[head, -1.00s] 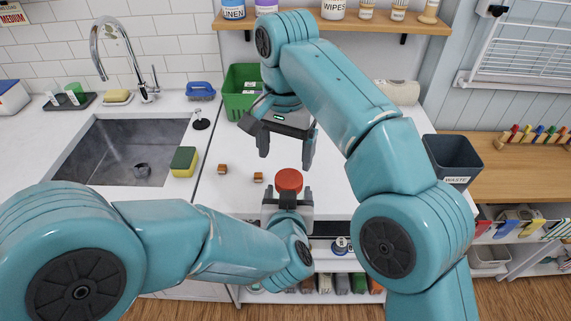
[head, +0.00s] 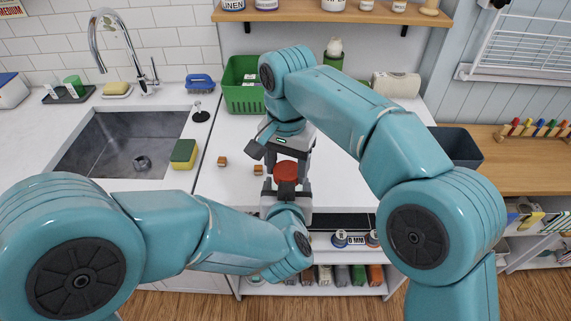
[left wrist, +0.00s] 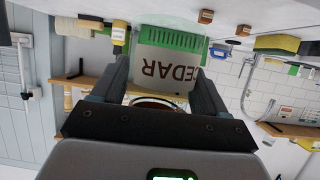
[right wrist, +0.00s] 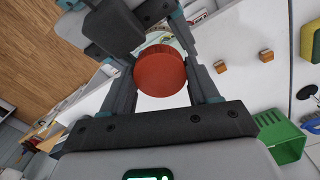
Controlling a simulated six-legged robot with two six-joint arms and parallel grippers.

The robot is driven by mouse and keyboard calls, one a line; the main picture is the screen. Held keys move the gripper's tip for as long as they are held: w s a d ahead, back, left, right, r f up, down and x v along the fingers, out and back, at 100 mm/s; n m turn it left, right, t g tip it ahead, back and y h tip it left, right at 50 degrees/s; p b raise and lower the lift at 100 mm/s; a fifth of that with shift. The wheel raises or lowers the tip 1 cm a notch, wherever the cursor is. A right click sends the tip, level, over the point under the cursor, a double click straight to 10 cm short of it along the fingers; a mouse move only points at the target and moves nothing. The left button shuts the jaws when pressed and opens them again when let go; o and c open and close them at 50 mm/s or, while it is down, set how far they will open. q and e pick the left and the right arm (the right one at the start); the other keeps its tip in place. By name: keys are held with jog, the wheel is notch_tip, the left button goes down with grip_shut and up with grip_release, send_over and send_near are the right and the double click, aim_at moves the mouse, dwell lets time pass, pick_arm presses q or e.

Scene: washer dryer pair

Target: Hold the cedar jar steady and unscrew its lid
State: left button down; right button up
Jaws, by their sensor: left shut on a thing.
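The cedar jar (left wrist: 168,72) is pale, with a dark CEDAR label that appears upside down in the left wrist view. My left gripper (head: 287,188) is shut on the jar's body, one finger on each side, near the counter's front edge. The jar's red lid (head: 286,171) faces up; in the right wrist view the lid (right wrist: 160,74) lies between my right gripper's fingers. My right gripper (head: 287,160) is open and points down from above, with its fingers on either side of the lid. I cannot tell whether they touch it. The jar's body is mostly hidden in the head view.
Two small wooden cubes (head: 222,161) (head: 258,169) lie left of the jar on the white counter. A green basket (head: 243,86) stands behind. A sponge (head: 183,153) lies beside the sink (head: 125,141). A dark waste bin (head: 456,147) is at right.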

jog(key=shift+a+r+n, duration=0.1)
jog(key=shift+a+n, duration=0.15)
jog(key=shift+n, duration=0.75)
jog(key=n, duration=0.4)
jog(key=shift+n, duration=0.3)
jog(key=n, duration=0.6)
jog(key=shift+s+d+n, duration=0.1)
jog(key=shift+n, duration=0.3)
jog(key=o, duration=1.2)
jog(key=shift+c, duration=0.2)
jog(key=shift+d, duration=0.1)
jog(key=shift+d, duration=0.1)
